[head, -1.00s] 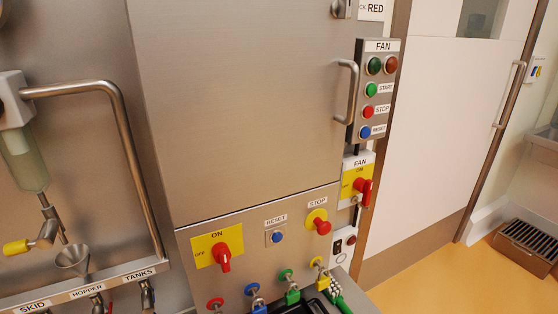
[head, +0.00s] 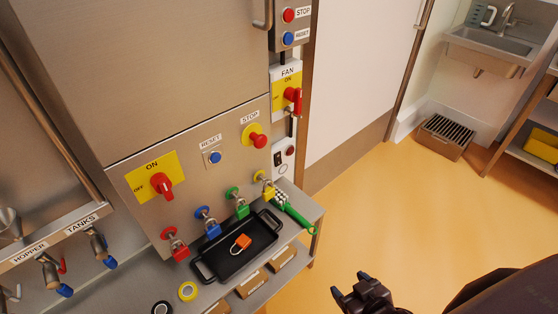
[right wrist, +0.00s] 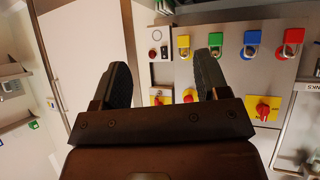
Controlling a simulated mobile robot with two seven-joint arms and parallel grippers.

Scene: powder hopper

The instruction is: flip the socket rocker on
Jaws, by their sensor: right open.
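The socket plate is a small pale panel low on the right edge of the steel cabinet, below the fan switch. Its black socket rocker (head: 278,158) sits beside a dark red button (head: 290,150), above a round socket (head: 283,169). I cannot tell the rocker's position. The rocker also shows in the right wrist view (right wrist: 153,54), upside down, beyond my fingers. My right gripper (head: 355,287) is open and empty over the floor, to the right of and well apart from the panel; its spread fingers (right wrist: 162,78) show in the wrist view. My left gripper is not in view.
A red fan switch (head: 293,95) is above the socket. A shelf (head: 306,212) below juts out with a black tray (head: 208,262), an orange padlock (head: 241,242) and a green-handled brush (head: 298,216). Coloured padlocks hang along the cabinet. The floor (head: 400,200) to the right is clear.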

